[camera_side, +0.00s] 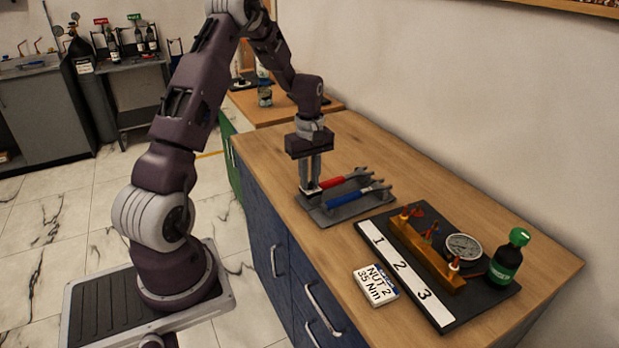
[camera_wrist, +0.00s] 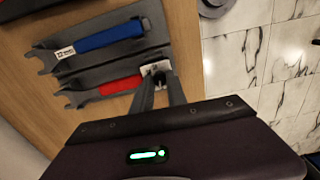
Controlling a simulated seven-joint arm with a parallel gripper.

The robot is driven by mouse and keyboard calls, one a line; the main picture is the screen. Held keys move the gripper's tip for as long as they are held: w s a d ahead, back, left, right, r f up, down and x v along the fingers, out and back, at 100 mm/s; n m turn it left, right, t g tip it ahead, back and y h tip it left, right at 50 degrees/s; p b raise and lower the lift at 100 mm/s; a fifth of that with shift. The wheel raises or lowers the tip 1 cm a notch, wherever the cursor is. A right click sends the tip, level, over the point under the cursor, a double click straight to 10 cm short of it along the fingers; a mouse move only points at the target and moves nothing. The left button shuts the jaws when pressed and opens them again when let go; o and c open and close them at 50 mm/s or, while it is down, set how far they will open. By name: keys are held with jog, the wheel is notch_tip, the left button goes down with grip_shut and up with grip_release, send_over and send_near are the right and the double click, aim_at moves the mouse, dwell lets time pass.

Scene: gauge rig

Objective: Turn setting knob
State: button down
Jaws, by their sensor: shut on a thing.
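A red-handled wrench (camera_side: 333,182) and a blue-handled wrench (camera_side: 346,188) lie side by side on a grey tray (camera_side: 347,212). The wrist view also shows the red handle (camera_wrist: 120,86) and the blue handle (camera_wrist: 110,36). My gripper (camera_side: 310,187) points down at the near left end of the red-handled wrench. In the wrist view, my gripper (camera_wrist: 159,84) has its fingers shut at that end, beside a small white piece (camera_wrist: 155,68). The setting knob there is mostly hidden by the fingers. A card (camera_side: 375,286) reads "NUT 2 35 Nm".
A dark board (camera_side: 481,302) at the right carries a strip numbered 1, 2, 3 (camera_side: 403,272), an orange-brown block (camera_side: 425,255) with several studs, a round gauge (camera_side: 463,247) and a green-labelled bottle (camera_side: 506,262). The wooden counter behind the tray is clear.

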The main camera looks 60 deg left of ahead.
jog(key=m, duration=0.3)
jog(key=shift+m, duration=0.3)
jog(key=m, duration=0.3)
jog(key=shift+m, duration=0.4)
jog(key=m, duration=0.4)
jog(key=shift+m, duration=1.8)
jog(key=c, duration=1.3)
grip_release()
